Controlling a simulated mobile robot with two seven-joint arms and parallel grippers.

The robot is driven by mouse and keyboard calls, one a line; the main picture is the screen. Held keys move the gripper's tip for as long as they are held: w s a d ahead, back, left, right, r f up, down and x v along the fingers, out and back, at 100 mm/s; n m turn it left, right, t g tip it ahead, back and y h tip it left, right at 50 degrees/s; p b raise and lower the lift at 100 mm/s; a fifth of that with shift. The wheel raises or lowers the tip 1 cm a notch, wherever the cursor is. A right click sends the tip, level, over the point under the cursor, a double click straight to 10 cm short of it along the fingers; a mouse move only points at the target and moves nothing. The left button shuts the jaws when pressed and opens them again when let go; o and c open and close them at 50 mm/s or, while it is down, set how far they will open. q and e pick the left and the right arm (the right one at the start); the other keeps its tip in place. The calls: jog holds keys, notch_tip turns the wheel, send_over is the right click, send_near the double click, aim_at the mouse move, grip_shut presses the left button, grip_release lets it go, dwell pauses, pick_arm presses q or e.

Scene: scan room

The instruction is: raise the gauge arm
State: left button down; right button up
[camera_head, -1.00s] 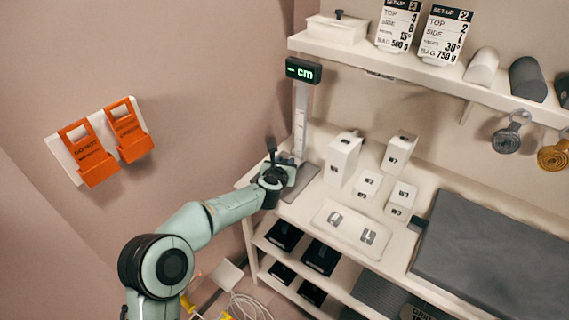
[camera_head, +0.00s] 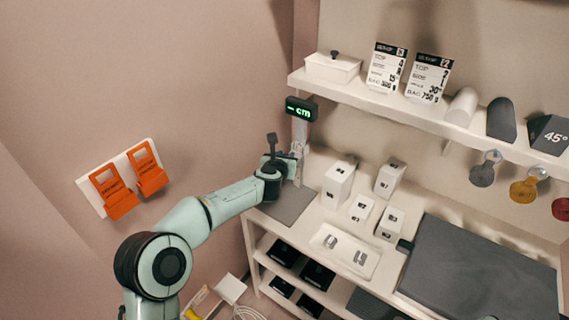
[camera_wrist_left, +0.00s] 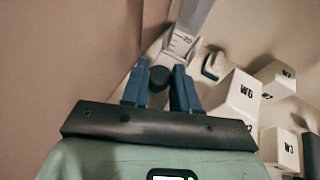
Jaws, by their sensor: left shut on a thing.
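The height gauge is a pale post (camera_head: 299,134) with a black display (camera_head: 301,108) showing green "-- cm" on top and a dark grey base plate (camera_head: 288,204) below. In the left wrist view its scale (camera_wrist_left: 181,41) shows a mark that reads 20. My left gripper (camera_head: 279,160) is at the post, above the base plate. In the left wrist view its blue fingers are shut on the dark round knob (camera_wrist_left: 160,77) of the gauge arm. The rest of the gauge arm is mostly hidden by the gripper. My right gripper is not in view.
Several white numbered blocks (camera_head: 338,183) and a white tray (camera_head: 346,250) stand right of the gauge. A dark grey mat (camera_head: 480,270) lies further right. A shelf (camera_head: 400,106) with sign cards runs above. Orange holders (camera_head: 114,194) hang on the left wall.

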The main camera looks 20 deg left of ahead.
pick_arm(q)
notch_tip(320, 180, up, 5)
jog(key=shift+f+p, duration=0.1)
jog(key=shift+p, duration=1.05)
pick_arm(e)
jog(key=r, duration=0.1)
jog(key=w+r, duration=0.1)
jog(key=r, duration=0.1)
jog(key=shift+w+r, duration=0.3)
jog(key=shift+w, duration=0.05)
pick_arm(q)
jog(key=c, duration=0.9)
grip_release()
jog(key=shift+r, duration=0.2)
jog(key=shift+o, duration=0.2)
jog(key=shift+f, duration=0.15)
jog(key=shift+s, duration=0.1)
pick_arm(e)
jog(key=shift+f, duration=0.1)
pick_arm(q)
jog(key=shift+s, duration=0.3)
jog(key=b+v, duration=0.2)
jog(key=v, duration=1)
jog(key=shift+s+r+b, duration=0.3)
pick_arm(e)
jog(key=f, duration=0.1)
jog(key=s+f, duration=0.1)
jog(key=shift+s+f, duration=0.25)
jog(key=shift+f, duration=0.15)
